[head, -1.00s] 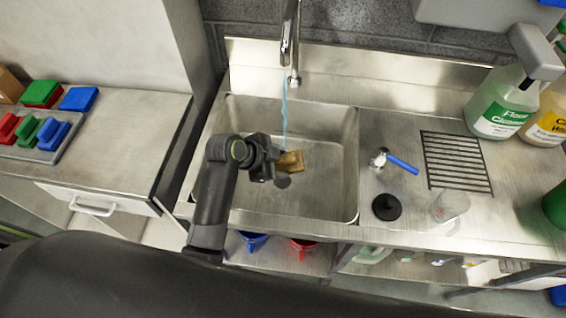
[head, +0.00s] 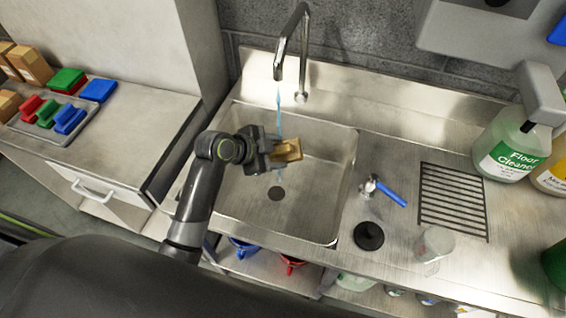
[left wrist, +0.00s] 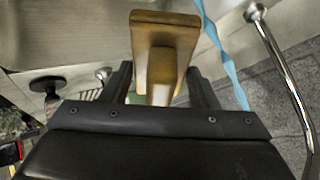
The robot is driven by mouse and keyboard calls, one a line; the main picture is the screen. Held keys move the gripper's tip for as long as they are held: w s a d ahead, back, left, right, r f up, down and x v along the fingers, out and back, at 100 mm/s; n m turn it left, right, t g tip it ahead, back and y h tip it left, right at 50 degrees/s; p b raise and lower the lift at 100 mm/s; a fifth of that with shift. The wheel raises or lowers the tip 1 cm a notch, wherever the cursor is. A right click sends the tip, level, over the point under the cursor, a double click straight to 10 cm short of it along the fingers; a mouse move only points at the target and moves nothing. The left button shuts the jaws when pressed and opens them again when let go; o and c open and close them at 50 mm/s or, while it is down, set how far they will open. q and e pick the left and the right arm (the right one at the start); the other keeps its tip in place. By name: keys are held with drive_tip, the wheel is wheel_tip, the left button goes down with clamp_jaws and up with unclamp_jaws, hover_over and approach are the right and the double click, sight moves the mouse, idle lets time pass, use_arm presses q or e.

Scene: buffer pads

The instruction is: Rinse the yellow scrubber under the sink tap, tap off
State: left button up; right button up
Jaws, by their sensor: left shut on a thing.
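The yellow scrubber (head: 287,150), brownish-yellow with a flat block and a handle, is held by my left gripper (head: 268,152) above the sink basin (head: 240,205). In the left wrist view the scrubber (left wrist: 165,45) sits between the two fingers (left wrist: 160,88). The tap (head: 303,50) is running: a thin blue water stream (head: 279,112) falls from its spout and passes at the scrubber in the head view. In the left wrist view the stream (left wrist: 222,50) runs beside the scrubber, apart from it in the picture. A blue-handled lever (head: 390,192) stands right of the basin. My right gripper is not in view.
A black round disc (head: 369,236), a clear cup (head: 434,245) and a drain grid (head: 453,200) are on the counter right of the basin. A floor cleaner bottle (head: 513,145) stands at the back right. A tray of colored scrubbers (head: 55,130) lies left.

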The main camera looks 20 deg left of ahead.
use_arm(q)
drive_tip(key=w+a+b, duration=0.3)
drive_tip(key=w+a, duration=0.3)
drive_tip(key=w, duration=0.1)
drive_tip(key=shift+a, duration=0.25)
idle(1.2)
idle(1.8)
idle(3.2)
drive_tip(key=s+a, duration=0.6)
drive_tip(key=a, duration=0.6)
drive_tip(key=shift+s+a, duration=0.2)
drive_tip(key=shift+s, duration=0.15)
